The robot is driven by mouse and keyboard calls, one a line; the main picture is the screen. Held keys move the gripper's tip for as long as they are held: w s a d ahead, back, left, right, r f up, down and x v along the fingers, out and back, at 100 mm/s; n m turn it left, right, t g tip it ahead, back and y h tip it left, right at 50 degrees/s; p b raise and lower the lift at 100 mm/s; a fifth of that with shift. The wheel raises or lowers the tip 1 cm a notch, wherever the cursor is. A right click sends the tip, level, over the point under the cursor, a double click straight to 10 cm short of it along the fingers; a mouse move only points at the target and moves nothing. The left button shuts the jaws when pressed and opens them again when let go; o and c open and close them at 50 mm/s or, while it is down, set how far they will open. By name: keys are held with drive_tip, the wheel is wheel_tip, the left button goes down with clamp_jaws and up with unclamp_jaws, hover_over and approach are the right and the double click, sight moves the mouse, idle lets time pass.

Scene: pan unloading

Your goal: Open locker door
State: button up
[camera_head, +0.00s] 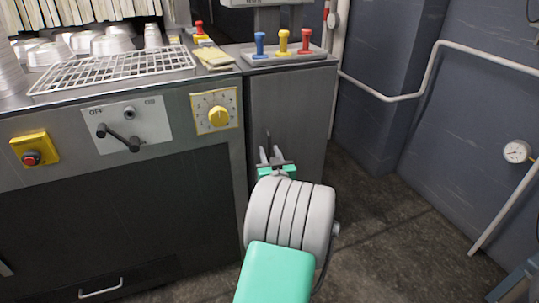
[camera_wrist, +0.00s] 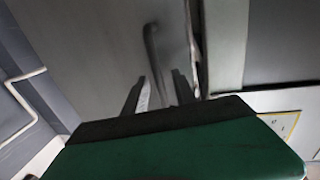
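The locker door (camera_head: 295,110) is the plain grey front of the narrow cabinet right of the machine; it looks shut. Its dark upright handle (camera_head: 268,142) is near the door's left edge. My gripper (camera_head: 271,156) is in front of the handle, with its fingers apart. In the wrist view the door (camera_wrist: 85,45) fills the upper left, and the handle (camera_wrist: 152,50) runs down between the two open fingertips (camera_wrist: 158,88). I cannot tell whether a finger touches it. My wrist hides the lower part of the door in the head view.
The machine (camera_head: 110,215) with switches and a yellow dial (camera_head: 219,116) adjoins the locker on the left. Colored levers (camera_head: 283,41) stand on the locker top. A white wall pipe (camera_head: 400,97) and gauge (camera_head: 516,151) are at right. The floor (camera_head: 385,225) there is clear.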

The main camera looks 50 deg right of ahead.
drive_tip(key=shift+w, duration=0.1)
clamp_jaws()
idle(0.3)
idle(1.1)
